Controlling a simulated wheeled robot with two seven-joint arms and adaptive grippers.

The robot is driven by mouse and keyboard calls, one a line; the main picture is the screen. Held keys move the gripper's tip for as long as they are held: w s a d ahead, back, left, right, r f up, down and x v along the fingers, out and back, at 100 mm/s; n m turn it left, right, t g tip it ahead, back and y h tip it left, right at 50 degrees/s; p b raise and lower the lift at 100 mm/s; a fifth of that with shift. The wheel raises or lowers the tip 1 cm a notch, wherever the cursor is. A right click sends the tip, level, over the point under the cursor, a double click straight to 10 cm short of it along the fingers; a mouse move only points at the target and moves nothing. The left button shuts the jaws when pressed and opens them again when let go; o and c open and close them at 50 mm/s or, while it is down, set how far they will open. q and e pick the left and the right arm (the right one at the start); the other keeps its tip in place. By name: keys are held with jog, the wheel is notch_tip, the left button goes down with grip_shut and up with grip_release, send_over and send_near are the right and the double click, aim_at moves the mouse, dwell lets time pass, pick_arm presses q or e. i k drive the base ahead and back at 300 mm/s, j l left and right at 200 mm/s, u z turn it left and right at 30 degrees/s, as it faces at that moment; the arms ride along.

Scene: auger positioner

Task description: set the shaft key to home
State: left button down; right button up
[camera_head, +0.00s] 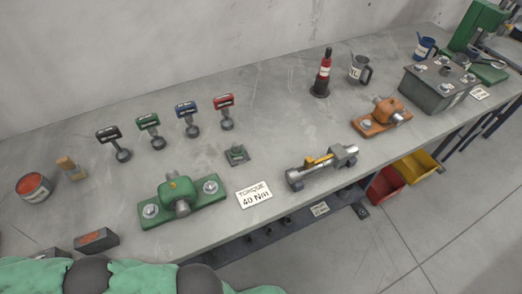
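A short metal shaft assembly (322,166) lies near the front edge of the bench, right of the torque card. A small yellow-orange piece (312,161) sits on top of it and may be the shaft key; it is too small to be sure. I cannot read any home mark. A small green block (237,155) with a raised part stands behind and left of the shaft. Green and dark grey links of mine show at the bottom left. Neither of my grippers is in view.
A green bearing block (206,189) and an orange one (378,123) flank the shaft. A white card (254,195) reads "TORQUE 40 Nm". Several labelled knobs stand behind. A red-and-black bottle (322,75), mugs and a grey box (431,92) stand farther right. Bins hang below the front edge.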

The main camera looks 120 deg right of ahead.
aim_at(309, 162)
jog(key=k+j+z, duration=0.25)
jog(key=z, duration=0.2)
jog(key=k+j+z, duration=0.25)
jog(key=z, duration=0.15)
jog(key=j+z, duration=0.1)
jog(key=z, duration=3.05)
